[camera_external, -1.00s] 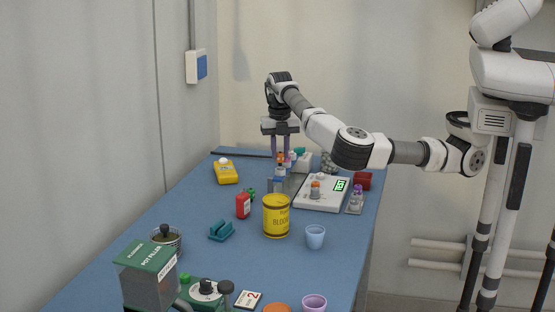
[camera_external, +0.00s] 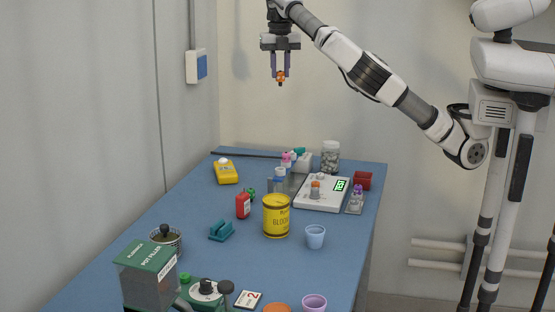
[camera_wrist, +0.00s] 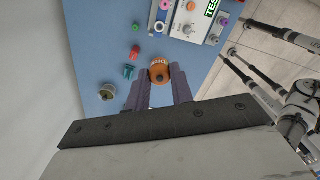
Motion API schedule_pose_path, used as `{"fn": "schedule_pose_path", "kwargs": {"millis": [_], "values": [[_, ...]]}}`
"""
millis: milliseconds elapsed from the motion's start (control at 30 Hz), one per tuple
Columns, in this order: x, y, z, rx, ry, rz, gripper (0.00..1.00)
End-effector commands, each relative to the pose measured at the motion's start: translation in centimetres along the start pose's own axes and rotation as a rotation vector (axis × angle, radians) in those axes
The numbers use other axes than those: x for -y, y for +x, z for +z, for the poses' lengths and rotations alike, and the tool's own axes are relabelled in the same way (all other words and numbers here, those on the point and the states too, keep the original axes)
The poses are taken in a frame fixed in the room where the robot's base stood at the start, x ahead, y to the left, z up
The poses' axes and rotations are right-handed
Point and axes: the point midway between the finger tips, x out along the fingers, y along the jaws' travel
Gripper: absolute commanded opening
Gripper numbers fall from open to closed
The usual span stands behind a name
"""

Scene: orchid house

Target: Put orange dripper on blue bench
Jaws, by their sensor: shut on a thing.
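My gripper (camera_external: 280,76) is shut on the orange dripper (camera_external: 281,78) and holds it high in the air above the far end of the blue bench (camera_external: 200,240). In the wrist view the dripper (camera_wrist: 160,72) sits between the two fingertips, seen from above as an orange disc with a dark centre. The bench top (camera_wrist: 92,50) lies well below it.
Bare bench shows at left of the middle.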

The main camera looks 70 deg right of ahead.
Motion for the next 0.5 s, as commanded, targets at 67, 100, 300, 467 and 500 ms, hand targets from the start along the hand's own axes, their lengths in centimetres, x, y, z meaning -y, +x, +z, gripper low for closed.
{"fn": "schedule_pose_path", "kwargs": {"millis": [67, 100, 300, 467, 500], "values": [[0.0, -0.4, 0.0, 0.0, 0.0, 0.0, 0.02], [0.0, -0.5, 0.0, 0.0, 0.0, 0.0, 0.02], [-1.5, 0.5, -1.3, 0.004, -0.005, -0.003, 0.02], [-5.7, 2.9, -5.8, 0.011, -0.014, -0.005, 0.02], [-6.9, 3.8, -7.3, 0.013, -0.016, -0.004, 0.02]]}}
